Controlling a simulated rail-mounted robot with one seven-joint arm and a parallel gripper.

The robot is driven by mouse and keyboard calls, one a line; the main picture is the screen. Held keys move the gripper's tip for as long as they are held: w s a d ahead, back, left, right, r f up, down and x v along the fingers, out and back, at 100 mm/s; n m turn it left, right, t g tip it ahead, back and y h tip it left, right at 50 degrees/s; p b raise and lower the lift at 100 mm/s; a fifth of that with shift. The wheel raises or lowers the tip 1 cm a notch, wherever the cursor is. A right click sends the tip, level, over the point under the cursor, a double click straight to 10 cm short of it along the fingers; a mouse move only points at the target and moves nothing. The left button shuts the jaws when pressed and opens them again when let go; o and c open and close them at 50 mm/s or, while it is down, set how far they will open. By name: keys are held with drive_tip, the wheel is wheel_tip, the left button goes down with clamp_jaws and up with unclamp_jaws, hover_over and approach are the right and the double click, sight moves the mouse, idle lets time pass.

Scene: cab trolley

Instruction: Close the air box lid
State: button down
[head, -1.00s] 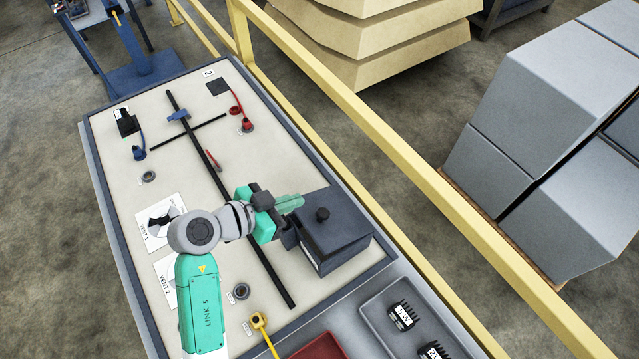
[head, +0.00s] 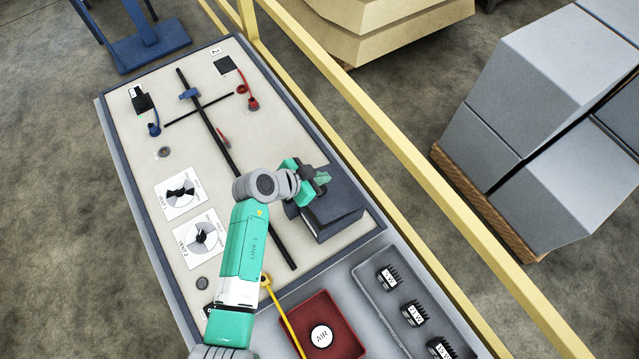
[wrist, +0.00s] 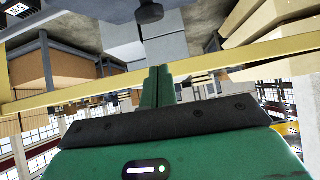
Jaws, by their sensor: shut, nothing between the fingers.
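The air box (head: 345,218) is a dark grey box at the right side of the pale panel in the head view. My gripper (head: 322,178) is over its far part and hides much of its top and the knob on its lid. I cannot tell how far the lid stands open, or whether the gripper touches it. The green fingers are together and empty; they also show in the wrist view (wrist: 158,84). A dark round knob-like shape (wrist: 149,12) shows at the top edge of the wrist view.
A yellow rail (head: 385,135) runs along the panel's far side, close to the box. A red tray (head: 345,343) with a round AIR label (head: 321,337) and a grey tray (head: 372,262) with several dark labelled pieces lie in front. Two vent dials (head: 181,191) are at the left.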

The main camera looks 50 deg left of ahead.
drive_tip(key=shift+x, duration=1.05)
drive_tip(key=shift+s+a+f, duration=0.1)
drive_tip(key=shift+s+f, duration=0.25)
drive_tip(key=shift+f, duration=0.25)
drive_tip(key=shift+s+a+f, duration=0.1)
drive_tip(key=shift+s+f, duration=0.25)
drive_tip(key=shift+f, duration=0.25)
drive_tip(key=shift+s+f, duration=0.2)
drive_tip(key=shift+f, duration=0.35)
